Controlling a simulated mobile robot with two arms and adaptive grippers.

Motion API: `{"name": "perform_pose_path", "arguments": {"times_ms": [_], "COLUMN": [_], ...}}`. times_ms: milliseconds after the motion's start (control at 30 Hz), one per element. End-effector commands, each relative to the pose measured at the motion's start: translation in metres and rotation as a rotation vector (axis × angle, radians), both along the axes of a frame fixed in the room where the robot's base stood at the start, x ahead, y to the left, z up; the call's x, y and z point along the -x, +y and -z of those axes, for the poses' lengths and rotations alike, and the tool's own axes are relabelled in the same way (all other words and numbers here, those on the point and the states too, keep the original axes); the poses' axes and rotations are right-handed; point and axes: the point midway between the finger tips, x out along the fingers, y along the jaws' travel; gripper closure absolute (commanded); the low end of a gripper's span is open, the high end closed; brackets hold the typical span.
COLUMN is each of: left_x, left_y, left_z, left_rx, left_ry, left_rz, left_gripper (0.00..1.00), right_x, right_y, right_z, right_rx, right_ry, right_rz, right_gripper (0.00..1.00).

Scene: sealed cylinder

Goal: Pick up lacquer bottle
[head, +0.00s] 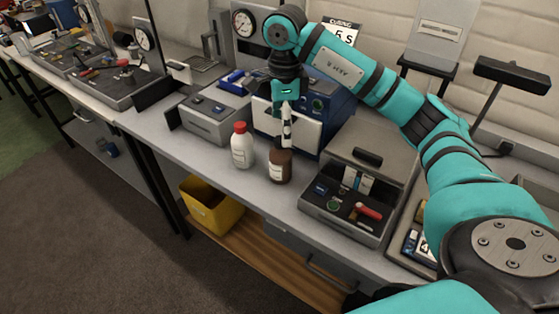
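A brown bottle (280,168) with a pale label stands upright near the front edge of the workbench. A white bottle (242,149) with a red cap stands upright just to its left. I cannot read the labels, so I cannot tell which one is the lacquer bottle. My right gripper (287,140) points down directly over the brown bottle, its fingertips at or just above the bottle's top. The fingers show narrow and edge-on, so their opening and any contact are unclear. My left gripper is not in view.
A grey device with a red handle (369,211) stands right of the bottles on the workbench (213,167). A blue machine (330,110) is close behind. A grey box (211,118) is at left. A yellow bin (213,207) sits on the lower shelf.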

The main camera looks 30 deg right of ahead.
Motion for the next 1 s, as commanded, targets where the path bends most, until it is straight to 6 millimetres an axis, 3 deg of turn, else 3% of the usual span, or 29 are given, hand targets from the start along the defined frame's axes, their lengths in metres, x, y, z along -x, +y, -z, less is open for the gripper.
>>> {"name": "perform_pose_path", "arguments": {"times_ms": [100,167,300,567,800,1000], "left_x": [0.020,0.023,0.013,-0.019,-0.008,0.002], "left_y": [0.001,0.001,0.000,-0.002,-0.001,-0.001], "left_z": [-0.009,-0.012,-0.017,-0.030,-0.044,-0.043], "left_rx": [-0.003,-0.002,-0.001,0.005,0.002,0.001], "left_ry": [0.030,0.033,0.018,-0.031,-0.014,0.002], "left_rz": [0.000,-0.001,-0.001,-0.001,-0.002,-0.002], "left_gripper": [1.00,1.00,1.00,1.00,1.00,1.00], "right_x": [0.001,0.001,0.000,-0.002,-0.006,-0.007], "right_y": [0.000,0.000,0.000,0.001,0.002,0.002], "right_z": [0.024,0.036,0.058,0.077,0.111,0.120], "right_rx": [0.001,0.000,-0.001,-0.001,-0.002,0.000], "right_ry": [0.005,0.004,0.002,0.003,0.001,-0.001], "right_rz": [-0.001,-0.001,0.000,-0.001,-0.001,-0.001], "right_gripper": [0.17,0.17,0.17,0.17,0.17,0.17]}}
